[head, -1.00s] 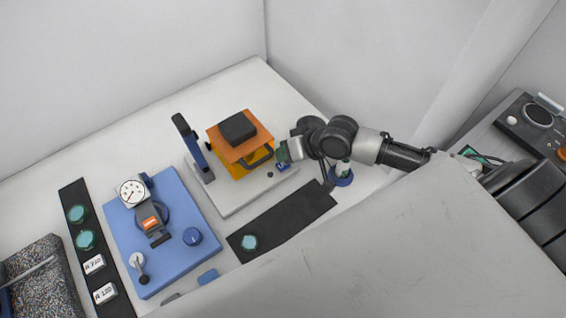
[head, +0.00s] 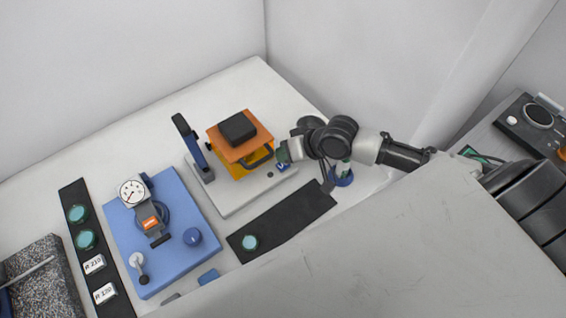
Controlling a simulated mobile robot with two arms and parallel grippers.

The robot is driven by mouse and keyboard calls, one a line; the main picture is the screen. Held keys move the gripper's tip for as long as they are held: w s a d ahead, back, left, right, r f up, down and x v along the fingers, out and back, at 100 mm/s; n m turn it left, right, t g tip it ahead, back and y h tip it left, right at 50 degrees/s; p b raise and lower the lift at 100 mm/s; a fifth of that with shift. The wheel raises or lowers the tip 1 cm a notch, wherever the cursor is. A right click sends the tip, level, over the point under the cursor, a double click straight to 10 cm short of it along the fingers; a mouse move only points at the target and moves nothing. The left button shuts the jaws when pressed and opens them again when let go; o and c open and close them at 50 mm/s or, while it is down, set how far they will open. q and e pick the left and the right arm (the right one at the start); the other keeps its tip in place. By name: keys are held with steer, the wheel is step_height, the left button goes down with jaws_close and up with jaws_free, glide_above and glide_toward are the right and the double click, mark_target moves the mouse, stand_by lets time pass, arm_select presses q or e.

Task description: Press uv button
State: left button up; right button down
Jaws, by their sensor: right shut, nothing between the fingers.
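The interferometer stands on a light grey base plate (head: 228,204), with an orange housing (head: 236,158), a black block (head: 237,129) on top and a dark upright post at its left. At the base's right corner there is a small blue patch (head: 282,167), and a small dark round knob (head: 270,175) sits beside it. I cannot read which of these is the UV button. My right gripper (head: 284,154) is shut and empty, right at the blue patch and partly over it. I cannot tell whether its tips touch. My left gripper is not in view.
A blue plate (head: 185,262) with a dial gauge (head: 132,192) lies to the left. A black mat (head: 305,207) with a teal-topped disc (head: 250,242) lies in front. A small bottle in a blue holder (head: 342,177) stands close under my right arm.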

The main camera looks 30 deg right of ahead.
steer(key=shift+f, duration=0.15)
steer(key=shift+f, duration=0.25)
steer(key=shift+f, duration=0.5)
stand_by(1.0)
steer(key=shift+r, duration=0.1)
steer(key=shift+r+p, duration=0.8)
steer(key=shift+p, duration=0.25)
step_height(320, 180, up, 5)
steer(key=p, duration=0.5)
steer(key=shift+r, duration=0.1)
